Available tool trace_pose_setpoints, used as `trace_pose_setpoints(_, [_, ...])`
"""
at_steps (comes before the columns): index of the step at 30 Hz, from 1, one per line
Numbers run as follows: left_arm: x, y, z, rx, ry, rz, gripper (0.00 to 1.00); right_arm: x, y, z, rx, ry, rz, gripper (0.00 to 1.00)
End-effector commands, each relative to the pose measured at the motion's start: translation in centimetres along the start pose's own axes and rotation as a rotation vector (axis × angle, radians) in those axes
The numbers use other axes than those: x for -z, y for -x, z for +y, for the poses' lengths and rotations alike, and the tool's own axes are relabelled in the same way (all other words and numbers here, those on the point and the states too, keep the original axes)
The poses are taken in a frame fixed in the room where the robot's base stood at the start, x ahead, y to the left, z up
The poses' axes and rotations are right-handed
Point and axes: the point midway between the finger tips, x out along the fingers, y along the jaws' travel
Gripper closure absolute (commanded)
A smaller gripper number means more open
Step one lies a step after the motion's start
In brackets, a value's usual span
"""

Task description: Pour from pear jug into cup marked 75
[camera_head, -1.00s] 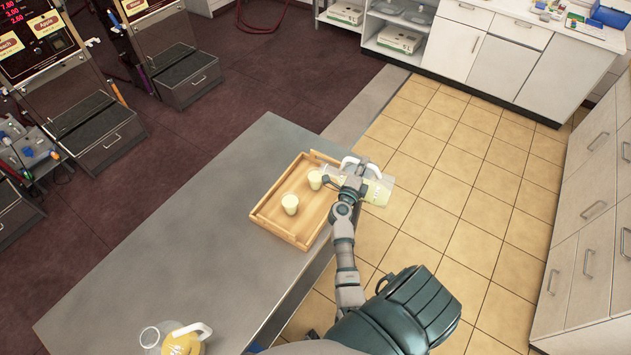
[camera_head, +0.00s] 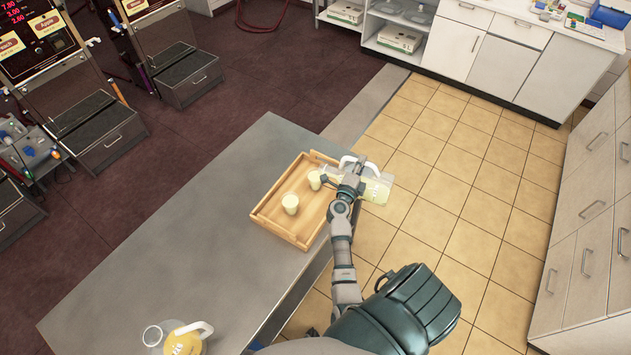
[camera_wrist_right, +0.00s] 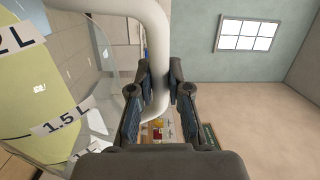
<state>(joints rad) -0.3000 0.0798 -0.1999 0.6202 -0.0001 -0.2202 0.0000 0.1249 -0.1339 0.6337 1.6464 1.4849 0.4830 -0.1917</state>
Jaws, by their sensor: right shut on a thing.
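My right gripper (camera_head: 352,181) is shut on the white handle (camera_wrist_right: 158,60) of a clear jug (camera_head: 378,187) holding pale yellow-green liquid. The jug is tilted, with its body to the right of the gripper. In the right wrist view the jug (camera_wrist_right: 35,100) fills the left side, with a "1.5 L" mark. Two small cups of pale liquid stand in the wooden tray, a nearer cup (camera_head: 290,204) and a farther cup (camera_head: 315,180) close to the gripper. I cannot read any number on the cups. My left gripper is not in view.
The wooden tray (camera_head: 267,216) sits on the grey counter (camera_head: 190,230), near its right edge. A second jug (camera_head: 184,340) with orange-yellow contents stands at the counter's near end. The counter between is clear.

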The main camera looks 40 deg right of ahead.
Motion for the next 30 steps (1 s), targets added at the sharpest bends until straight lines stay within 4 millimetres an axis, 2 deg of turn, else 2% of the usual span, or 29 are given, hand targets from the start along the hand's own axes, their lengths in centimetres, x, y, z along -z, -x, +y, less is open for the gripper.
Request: trace_pose_setpoints(30, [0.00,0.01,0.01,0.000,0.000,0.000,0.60,-0.41,-0.07,-0.70,0.003,0.034,-0.001,1.00])
